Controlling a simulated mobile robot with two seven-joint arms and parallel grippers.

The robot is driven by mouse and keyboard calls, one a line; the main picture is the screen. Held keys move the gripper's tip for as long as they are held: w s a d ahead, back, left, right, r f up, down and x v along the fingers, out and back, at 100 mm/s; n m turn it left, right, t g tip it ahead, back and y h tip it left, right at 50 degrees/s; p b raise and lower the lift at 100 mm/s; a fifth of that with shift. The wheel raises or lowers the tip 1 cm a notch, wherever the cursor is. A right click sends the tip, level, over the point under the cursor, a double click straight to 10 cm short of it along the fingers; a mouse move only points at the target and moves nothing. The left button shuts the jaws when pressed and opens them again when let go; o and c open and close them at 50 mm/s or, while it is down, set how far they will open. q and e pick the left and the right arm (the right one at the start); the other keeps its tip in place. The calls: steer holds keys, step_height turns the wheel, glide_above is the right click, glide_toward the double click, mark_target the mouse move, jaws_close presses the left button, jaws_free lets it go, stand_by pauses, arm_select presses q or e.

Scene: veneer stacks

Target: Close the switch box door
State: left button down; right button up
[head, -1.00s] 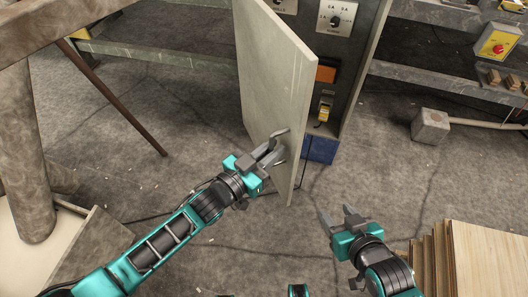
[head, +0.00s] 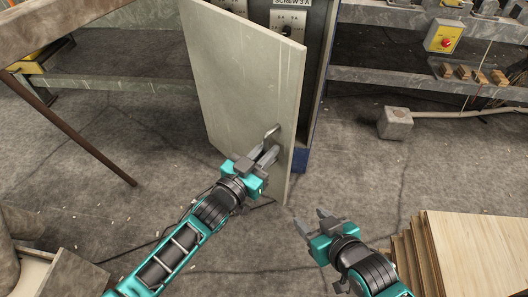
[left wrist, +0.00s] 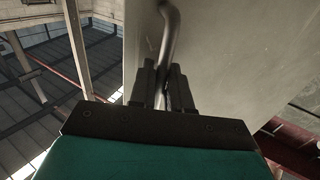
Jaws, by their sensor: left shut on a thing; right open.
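The switch box door (head: 240,80) is a pale grey panel in the middle of the head view, standing partly open and covering much of the box. The switch box (head: 318,70) shows behind its right edge, with a labelled switch panel (head: 287,30). My left gripper (head: 270,153) is shut on the door's metal handle (head: 273,134) near the lower right edge. In the left wrist view the fingers (left wrist: 164,85) close around the bent handle bar (left wrist: 171,30). My right gripper (head: 316,222) is open and empty, below and right of the door.
A stack of veneer boards (head: 470,255) stands at the lower right. A shelf (head: 420,78) with a yellow box with a red button (head: 444,36) runs behind on the right. A grey block (head: 395,123) lies on the floor. Floor between is clear.

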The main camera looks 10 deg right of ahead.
arm_select(q)
steer(key=c, duration=1.3)
jaws_free()
steer(key=shift+c, duration=0.2)
steer(key=shift+s, duration=0.1)
steer(key=p+v, duration=0.1)
steer(key=v, duration=1.1)
steer(key=shift+s+a+p, duration=0.2)
steer(key=shift+a+p, duration=0.15)
steer(key=shift+p, duration=0.05)
